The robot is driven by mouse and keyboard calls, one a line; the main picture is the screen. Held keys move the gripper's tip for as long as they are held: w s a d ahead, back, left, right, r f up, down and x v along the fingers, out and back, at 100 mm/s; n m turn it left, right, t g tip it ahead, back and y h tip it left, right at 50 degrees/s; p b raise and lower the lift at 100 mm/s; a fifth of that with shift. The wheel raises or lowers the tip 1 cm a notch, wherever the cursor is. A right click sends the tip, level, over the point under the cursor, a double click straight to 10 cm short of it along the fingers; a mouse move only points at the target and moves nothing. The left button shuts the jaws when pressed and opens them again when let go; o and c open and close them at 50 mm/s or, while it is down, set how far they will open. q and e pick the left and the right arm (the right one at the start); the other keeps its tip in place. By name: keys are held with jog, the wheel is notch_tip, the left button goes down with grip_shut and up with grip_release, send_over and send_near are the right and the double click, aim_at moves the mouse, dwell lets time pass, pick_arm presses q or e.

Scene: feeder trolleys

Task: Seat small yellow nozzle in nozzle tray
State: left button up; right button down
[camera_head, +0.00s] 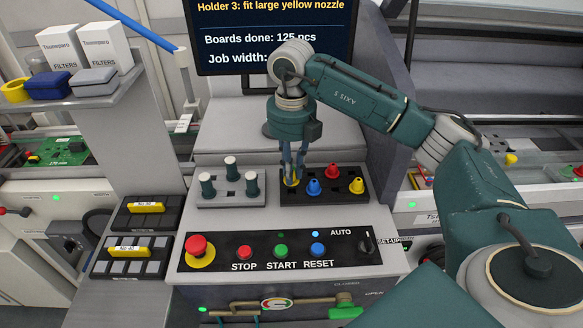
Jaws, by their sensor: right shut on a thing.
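The black nozzle tray (322,199) lies on the grey machine top, right of centre. My right gripper (291,176) points down over its left end, shut on a small yellow nozzle (291,183). The nozzle's lower end is at the tray; I cannot tell if it is fully down in a hole. A blue nozzle (313,187), a red nozzle (333,171) and another yellow nozzle (356,186) stand in the tray to the right of the gripper. My left gripper is not in view.
A grey block (232,196) with three dark-green holders stands left of the tray. In front is a button panel (217,264) with a red emergency stop (197,246). A screen (235,45) stands behind, reading "Holder 3: fit large yellow nozzle". Black trays (118,268) lie at the left.

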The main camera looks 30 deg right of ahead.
notch_tip(320, 180, down, 2)
jog(key=shift+f+b, duration=0.1)
jog(key=shift+b, duration=0.5)
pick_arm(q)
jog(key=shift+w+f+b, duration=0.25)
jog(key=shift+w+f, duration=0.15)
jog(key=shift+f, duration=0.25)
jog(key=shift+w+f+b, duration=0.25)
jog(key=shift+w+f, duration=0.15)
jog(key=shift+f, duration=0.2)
pick_arm(e)
jog(key=shift+f, duration=0.8)
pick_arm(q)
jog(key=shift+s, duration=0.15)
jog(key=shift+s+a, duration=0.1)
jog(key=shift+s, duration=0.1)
pick_arm(e)
jog(key=c, duration=1.6)
grip_release()
jog(key=shift+o, duration=0.6)
jog(key=shift+o, duration=0.6)
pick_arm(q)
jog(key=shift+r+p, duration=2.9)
pick_arm(e)
jog(key=shift+r, duration=4.05)
